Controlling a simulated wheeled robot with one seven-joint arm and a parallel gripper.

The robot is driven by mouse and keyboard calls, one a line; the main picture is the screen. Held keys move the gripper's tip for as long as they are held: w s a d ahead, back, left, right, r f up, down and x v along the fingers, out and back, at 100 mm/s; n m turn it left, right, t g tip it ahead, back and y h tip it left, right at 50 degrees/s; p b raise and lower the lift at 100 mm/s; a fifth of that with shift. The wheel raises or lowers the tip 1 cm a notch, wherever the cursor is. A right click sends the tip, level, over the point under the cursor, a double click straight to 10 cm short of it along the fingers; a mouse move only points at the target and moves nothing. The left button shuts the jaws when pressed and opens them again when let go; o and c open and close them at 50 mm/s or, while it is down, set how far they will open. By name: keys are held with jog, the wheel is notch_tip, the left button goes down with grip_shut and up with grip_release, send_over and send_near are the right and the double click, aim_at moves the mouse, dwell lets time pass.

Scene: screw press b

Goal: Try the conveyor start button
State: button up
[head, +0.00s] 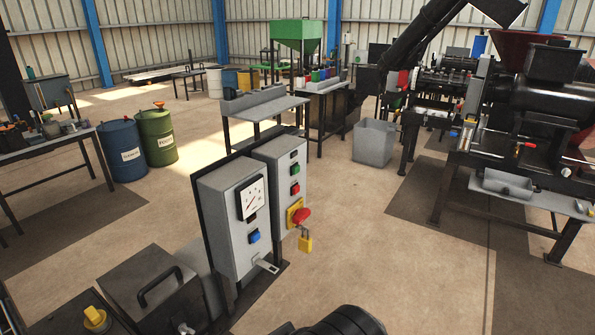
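Two grey control boxes stand side by side on a dark frame in the middle. The right box (272,177) has a green button (295,169), a red button (295,188) below it, and a red mushroom knob (302,216) on a yellow plate. A yellow padlock (305,243) hangs by the knob. The left box (226,225) has a dial gauge (251,198), a blue button (253,237) and a lever (266,266). Labels are too small to read, so I cannot tell which button is the conveyor's.
A dark sloping chute or conveyor (425,35) rises by the press machine (545,95) at right. A grey bin (374,143) stands before it. Blue (122,150) and green (156,137) drums stand at left. Floor right of the boxes is clear.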

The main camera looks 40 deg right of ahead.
grip_shut()
dwell(1.7)
